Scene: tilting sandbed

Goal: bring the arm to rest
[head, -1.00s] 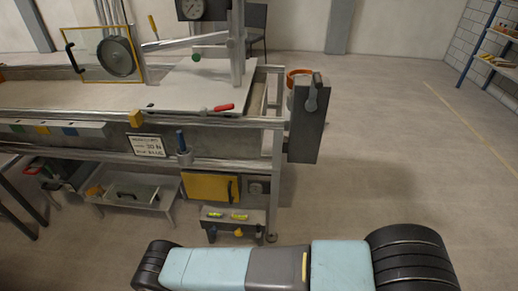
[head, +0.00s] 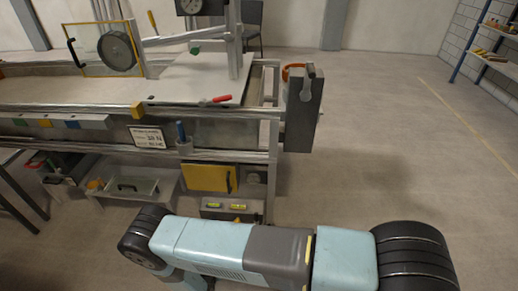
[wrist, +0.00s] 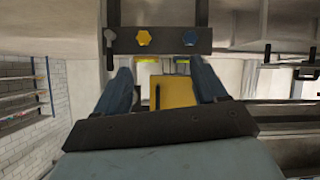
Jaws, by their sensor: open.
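My gripper (wrist: 160,66) shows in the wrist view with its two blue fingers spread apart. Nothing sits between the fingers, and only background shows through the gap. The yellow panel (wrist: 176,92) of the sandbed rig appears behind that gap, apart from the fingers as far as I can tell. In the head view my pale blue and grey arm links with black joints lie across the bottom. My gripper is out of that view. The sandbed rig (head: 60,92) stands ahead and to the left of the arm.
The yellow panel (head: 206,178) and a level bracket (head: 226,207) are on the rig's near side, just beyond my arm. A grey control box (head: 303,115) with a lever stands at the rig's right end. Open floor (head: 400,150) lies to the right.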

